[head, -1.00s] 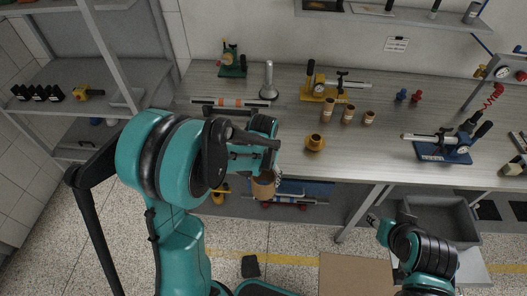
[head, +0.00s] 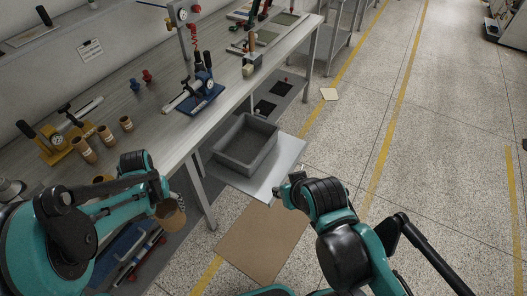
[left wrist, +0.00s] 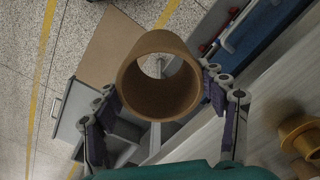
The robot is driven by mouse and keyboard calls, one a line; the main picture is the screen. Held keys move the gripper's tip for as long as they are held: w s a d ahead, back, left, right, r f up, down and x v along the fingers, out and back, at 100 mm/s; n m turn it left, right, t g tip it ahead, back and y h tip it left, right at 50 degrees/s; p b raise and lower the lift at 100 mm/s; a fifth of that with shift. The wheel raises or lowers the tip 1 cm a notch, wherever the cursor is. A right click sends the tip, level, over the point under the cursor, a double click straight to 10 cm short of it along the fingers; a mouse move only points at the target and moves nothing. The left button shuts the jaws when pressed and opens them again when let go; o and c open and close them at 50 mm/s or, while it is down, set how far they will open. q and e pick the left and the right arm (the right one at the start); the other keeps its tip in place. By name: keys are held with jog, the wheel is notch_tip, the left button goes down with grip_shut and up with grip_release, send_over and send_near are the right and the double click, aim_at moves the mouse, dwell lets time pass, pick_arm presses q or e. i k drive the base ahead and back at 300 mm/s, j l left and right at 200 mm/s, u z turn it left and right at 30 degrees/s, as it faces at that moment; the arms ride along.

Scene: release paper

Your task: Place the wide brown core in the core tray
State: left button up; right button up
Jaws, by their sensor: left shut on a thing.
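The wide brown core (head: 171,216) is a short hollow brown tube, held in my left gripper (head: 162,196) in front of the bench edge. In the left wrist view the core (left wrist: 160,45) sits between the two fingers of my left gripper (left wrist: 161,92), with its open end facing the camera. A grey open tray (head: 228,160), likely the core tray, stands to the right of the core, apart from it, and looks empty.
Several smaller brown cores (head: 85,149) stand on the bench (head: 150,139) beside a yellow clamp device (head: 54,146). A blue device (head: 201,99) stands farther along the bench. A brown board (head: 262,240) lies on the floor.

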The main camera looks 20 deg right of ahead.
aim_at(247, 150)
jog(key=i+z, duration=0.1)
jog(key=z, duration=0.3)
jog(key=j+z, duration=0.1)
jog(key=z, duration=0.3)
jog(key=i+j+z, duration=0.1)
jog(key=z, duration=0.3)
jog(key=i+j+z, duration=0.1)
jog(key=z, duration=0.35)
jog(key=j+z, duration=0.1)
jog(key=z, duration=0.3)
jog(key=i+j, duration=0.1)
jog(key=j, duration=0.4)
jog(key=i+j+z, duration=0.1)
jog(key=j, duration=0.4)
